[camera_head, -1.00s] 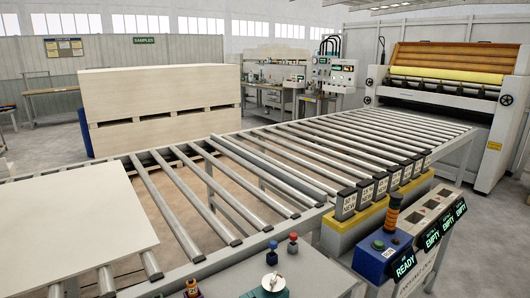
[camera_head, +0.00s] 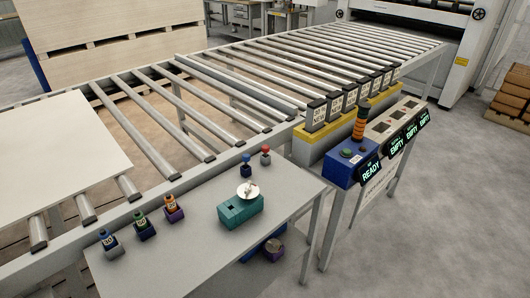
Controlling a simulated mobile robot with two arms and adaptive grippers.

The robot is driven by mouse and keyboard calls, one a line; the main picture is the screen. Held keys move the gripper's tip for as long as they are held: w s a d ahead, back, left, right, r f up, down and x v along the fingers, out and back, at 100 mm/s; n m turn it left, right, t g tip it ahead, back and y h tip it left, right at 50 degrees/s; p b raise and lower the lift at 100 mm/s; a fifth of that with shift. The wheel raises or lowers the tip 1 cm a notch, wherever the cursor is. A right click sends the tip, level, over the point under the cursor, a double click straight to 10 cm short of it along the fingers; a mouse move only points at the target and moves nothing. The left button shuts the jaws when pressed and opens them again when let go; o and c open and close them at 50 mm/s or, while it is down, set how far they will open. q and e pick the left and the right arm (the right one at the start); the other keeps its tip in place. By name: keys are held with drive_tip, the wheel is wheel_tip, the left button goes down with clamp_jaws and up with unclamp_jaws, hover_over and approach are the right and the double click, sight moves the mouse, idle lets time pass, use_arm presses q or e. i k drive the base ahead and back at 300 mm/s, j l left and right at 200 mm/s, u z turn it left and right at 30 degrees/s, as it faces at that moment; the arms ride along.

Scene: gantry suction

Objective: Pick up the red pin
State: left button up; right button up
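The red pin (camera_head: 265,154) is small, with a red knob on top, and stands upright near the far edge of the grey side table (camera_head: 200,262). A similar blue pin (camera_head: 246,166) stands just left of it and a little nearer. A teal block device (camera_head: 240,209) with a pale round disc on top sits in front of both pins. Neither of my grippers is in view.
Several small labelled pieces, blue (camera_head: 109,241), green (camera_head: 145,227) and orange (camera_head: 173,210), stand along the table's left side. The roller conveyor (camera_head: 170,110) runs behind, with a white panel (camera_head: 60,155) at left. A control box (camera_head: 348,164) stands at right.

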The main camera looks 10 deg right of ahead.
sight(265, 148)
drive_tip(key=u, duration=0.3)
drive_tip(key=i+l+u, duration=0.1)
drive_tip(key=l+u, duration=1)
drive_tip(key=l, duration=0.15)
drive_tip(key=i, duration=0.05)
